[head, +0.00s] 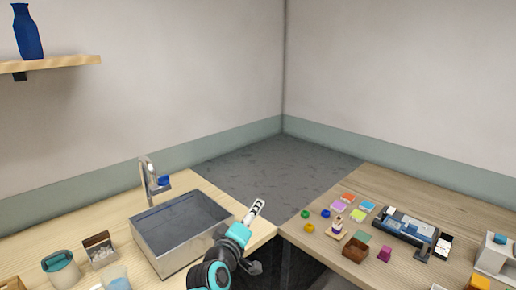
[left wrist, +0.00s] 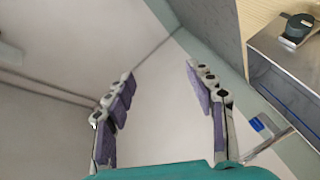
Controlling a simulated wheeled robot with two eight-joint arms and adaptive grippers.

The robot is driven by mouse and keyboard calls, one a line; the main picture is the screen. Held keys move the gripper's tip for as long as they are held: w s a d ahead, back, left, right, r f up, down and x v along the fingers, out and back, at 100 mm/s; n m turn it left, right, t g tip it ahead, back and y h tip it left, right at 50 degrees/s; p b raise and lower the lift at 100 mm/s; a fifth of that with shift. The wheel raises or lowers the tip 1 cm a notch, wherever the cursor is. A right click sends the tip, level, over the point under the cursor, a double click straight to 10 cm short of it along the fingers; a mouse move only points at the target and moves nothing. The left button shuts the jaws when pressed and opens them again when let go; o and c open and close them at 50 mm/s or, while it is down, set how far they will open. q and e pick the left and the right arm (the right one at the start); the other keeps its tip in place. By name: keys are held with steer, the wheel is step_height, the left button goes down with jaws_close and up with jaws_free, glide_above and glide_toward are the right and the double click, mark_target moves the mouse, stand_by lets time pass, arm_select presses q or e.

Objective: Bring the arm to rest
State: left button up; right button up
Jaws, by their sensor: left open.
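My left arm (head: 228,250) comes in from the bottom of the head view. Its gripper (head: 256,211) is raised over the corner where the two counters meet, to the right of the sink. In the left wrist view my left gripper (left wrist: 160,70) is open, with its two fingers wide apart and nothing between them. My right gripper is not in view. No glass rods can be made out.
A metal sink (head: 178,262) with a tap (head: 149,176) is set in the left counter. A cup (head: 61,269) and a small box (head: 99,249) stand left of it. The right counter holds small coloured blocks, a brown box (head: 355,250) and a blue device (head: 405,228).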

arm_select(q)
steer(key=s+a+f+m+g+y, duration=0.1)
steer(key=s+a+f+m+g, duration=0.2)
steer(key=s+a+f, duration=0.2)
steer(key=s+a+f+m+g+y, duration=0.2)
steer(key=s+a+f, duration=0.4)
steer(key=s, duration=0.6)
steer(key=s+a+f+m+g+y, duration=0.2)
steer(key=s+a+f+m+g, duration=0.1)
steer(key=s+a+f, duration=0.2)
steer(key=s+f, duration=0.2)
steer(key=s, duration=0.1)
steer(key=shift+s+a+m+g, duration=0.15)
steer(key=shift+s+m+g, duration=0.15)
steer(key=shift+g, duration=0.1)
steer(key=shift+w, duration=0.1)
